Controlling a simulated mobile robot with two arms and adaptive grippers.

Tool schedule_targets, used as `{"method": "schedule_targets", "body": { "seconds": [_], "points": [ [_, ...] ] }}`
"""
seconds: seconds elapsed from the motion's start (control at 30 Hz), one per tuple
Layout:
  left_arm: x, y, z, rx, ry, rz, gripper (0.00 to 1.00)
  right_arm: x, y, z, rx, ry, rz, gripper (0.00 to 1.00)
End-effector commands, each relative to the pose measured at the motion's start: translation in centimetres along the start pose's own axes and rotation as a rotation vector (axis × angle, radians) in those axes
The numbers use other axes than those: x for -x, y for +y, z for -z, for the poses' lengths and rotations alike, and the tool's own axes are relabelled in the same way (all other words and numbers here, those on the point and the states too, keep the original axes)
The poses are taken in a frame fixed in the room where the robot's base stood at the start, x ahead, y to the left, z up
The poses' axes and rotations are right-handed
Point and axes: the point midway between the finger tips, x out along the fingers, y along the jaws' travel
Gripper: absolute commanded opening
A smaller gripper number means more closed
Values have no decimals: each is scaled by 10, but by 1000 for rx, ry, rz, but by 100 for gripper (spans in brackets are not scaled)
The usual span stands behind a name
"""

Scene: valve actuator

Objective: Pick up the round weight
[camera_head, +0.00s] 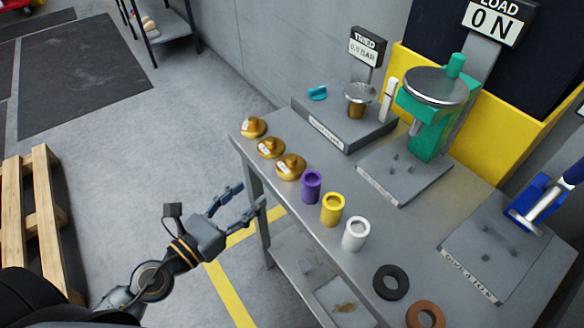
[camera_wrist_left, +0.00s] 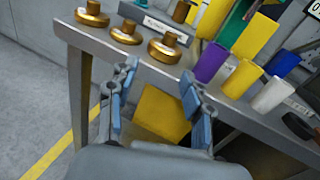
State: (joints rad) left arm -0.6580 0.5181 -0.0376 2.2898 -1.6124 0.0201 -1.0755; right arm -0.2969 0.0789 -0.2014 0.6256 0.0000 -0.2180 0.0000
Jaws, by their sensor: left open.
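Three round brass weights with knobs stand in a row at the left edge of the grey table: a far one (camera_head: 254,127), a middle one (camera_head: 270,148) and a near one (camera_head: 290,167). They also show in the left wrist view as a left one (camera_wrist_left: 92,15), a middle one (camera_wrist_left: 126,34) and a right one (camera_wrist_left: 165,48). My left gripper (camera_head: 246,198) is open and empty, just off the table's left edge and apart from the weights. In the left wrist view its fingers (camera_wrist_left: 159,78) point toward the table edge. My right gripper is out of view.
Purple (camera_head: 311,187), yellow (camera_head: 333,209) and white (camera_head: 355,234) cylinders stand along the table's front edge. Beyond them lie a black ring (camera_head: 391,282) and a copper ring (camera_head: 426,315). A tester (camera_head: 345,122) and a green press (camera_head: 432,110) stand behind. A wooden pallet (camera_head: 38,215) is at left.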

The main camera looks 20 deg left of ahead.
Motion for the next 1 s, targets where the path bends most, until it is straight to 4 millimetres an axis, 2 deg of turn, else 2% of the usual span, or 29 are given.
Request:
{"method": "schedule_targets", "body": {
  "seconds": [0.1,0.23,0.5,0.6,0.83,1.0],
  "points": [
    [-1,-9,-17,-72,-24,23,50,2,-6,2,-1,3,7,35],
    [-15,-10,-24,-83,-29,24,50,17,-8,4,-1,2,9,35],
    [-63,-12,-24,-78,-29,24,50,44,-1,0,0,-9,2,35],
    [-76,-12,-21,-77,-27,24,50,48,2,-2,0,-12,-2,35],
    [-91,-14,-22,-77,-27,25,50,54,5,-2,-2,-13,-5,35],
    [-117,-18,-28,-75,-28,25,50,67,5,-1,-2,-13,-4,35]
  ]
}}
